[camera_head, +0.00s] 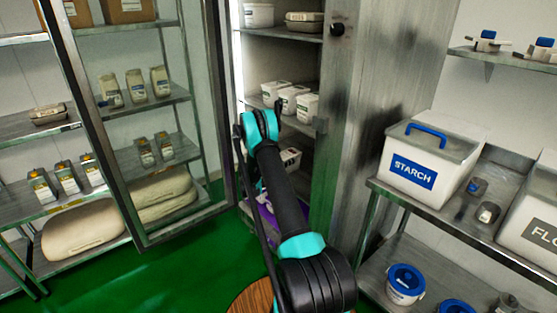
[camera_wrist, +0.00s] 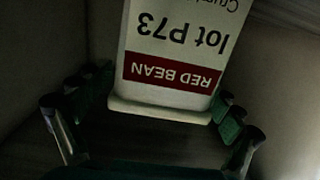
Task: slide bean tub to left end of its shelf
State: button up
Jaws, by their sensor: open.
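The bean tub (camera_wrist: 165,60) is a white tub with a dark red "RED BEAN" label and "lot P73" text, upside down in the wrist view. My gripper (camera_wrist: 160,98) is open, with one finger on each side of the tub's near end. I cannot tell whether either finger touches it. In the head view my arm reaches into the open steel cabinet and hides the gripper. A white tub (camera_head: 291,158) with a dark label shows partly behind the arm on a lower level. I cannot tell for sure that it is the same tub.
The cabinet's glass door (camera_head: 150,110) stands open at the left. Several white tubs (camera_head: 292,98) stand on the shelf above. The steel side wall (camera_head: 355,120) bounds the cabinet at the right. A starch bin (camera_head: 432,170) stands on a rack further right.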

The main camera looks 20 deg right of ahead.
jog(key=shift+x, duration=1.25)
jog(key=c, duration=1.9)
